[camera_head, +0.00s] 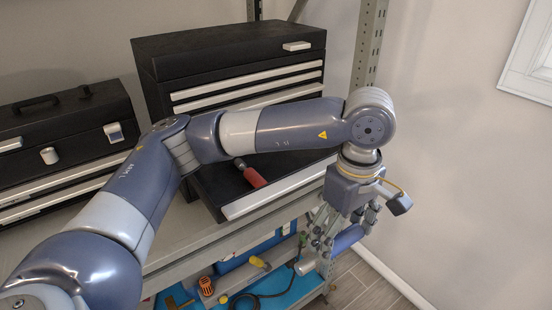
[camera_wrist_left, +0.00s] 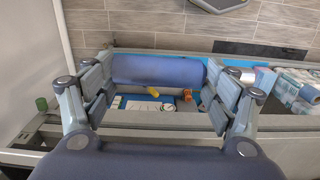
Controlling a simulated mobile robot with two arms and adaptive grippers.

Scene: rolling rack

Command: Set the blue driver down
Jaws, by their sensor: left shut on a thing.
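The blue driver (camera_head: 348,239) has a thick blue handle and a short silver end pointing to the lower left in the head view. My left gripper (camera_head: 338,246) is shut on its handle and holds it out beside the front right corner of the rack, above floor level. In the left wrist view the blue handle (camera_wrist_left: 155,70) lies crosswise between the two fingers, with its silver end (camera_wrist_left: 240,74) past the right finger. My right gripper is not in view.
A black tool chest (camera_head: 225,45) stands on the rack with an open drawer (camera_head: 275,192) holding a red-handled tool (camera_head: 252,176). A black toolbox (camera_head: 62,118) is at left. The lower shelf has a blue surface (camera_head: 292,291) with yellow and orange tools. The wall is close on the right.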

